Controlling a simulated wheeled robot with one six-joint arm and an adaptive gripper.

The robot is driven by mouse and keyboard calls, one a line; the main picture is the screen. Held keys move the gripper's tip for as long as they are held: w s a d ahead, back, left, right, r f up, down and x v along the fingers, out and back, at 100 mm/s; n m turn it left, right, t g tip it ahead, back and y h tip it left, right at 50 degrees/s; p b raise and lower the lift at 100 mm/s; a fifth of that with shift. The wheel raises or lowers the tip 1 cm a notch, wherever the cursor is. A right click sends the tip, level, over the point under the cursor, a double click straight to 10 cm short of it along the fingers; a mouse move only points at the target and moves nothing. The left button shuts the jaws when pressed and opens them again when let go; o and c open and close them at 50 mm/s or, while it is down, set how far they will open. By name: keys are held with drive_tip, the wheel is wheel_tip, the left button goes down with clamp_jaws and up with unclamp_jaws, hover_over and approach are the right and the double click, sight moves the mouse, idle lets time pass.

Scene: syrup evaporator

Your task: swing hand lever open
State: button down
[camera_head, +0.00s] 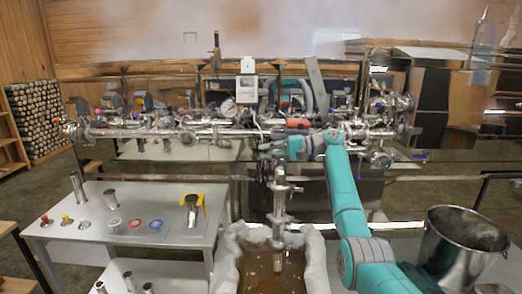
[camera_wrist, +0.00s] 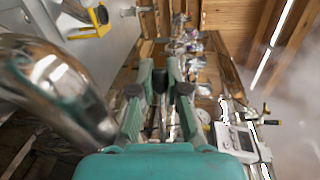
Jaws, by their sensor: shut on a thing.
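My gripper (camera_head: 266,150) is at the pipework in the middle of the head view, at the end of my teal arm. In the wrist view its two fingers (camera_wrist: 160,68) point away from the camera, close together, with a narrow dark piece between them. This piece appears to be the hand lever (camera_wrist: 159,80), and the gripper is shut on it. Most of the lever is hidden by the fingers, and its angle cannot be told. The steel pipework (camera_head: 190,132) runs left and right behind the gripper, and a vertical steel pipe (camera_head: 279,205) hangs just below it.
A white-lined tub (camera_head: 232,262) of brown liquid stands below the pipe. A steel bucket (camera_head: 462,245) is at the lower right. A grey table (camera_head: 105,238) on the left holds cups, rings and a yellow holder (camera_head: 200,203). A display box (camera_head: 247,82) stands above the pipework.

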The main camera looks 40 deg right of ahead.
drive_tip(key=shift+s+d+n+g+y, duration=0.25)
drive_tip(key=shift+s+n+g+y, duration=0.15)
drive_tip(key=shift+n+g, duration=0.15)
drive_tip(key=shift+s+d+n+g+y, duration=0.25)
drive_tip(key=shift+s+n+g+y, duration=0.15)
drive_tip(key=shift+g, duration=0.25)
drive_tip(key=c, duration=1.2)
unclamp_jaws()
drive_tip(key=shift+o, duration=0.2)
drive_tip(key=shift+f, duration=0.1)
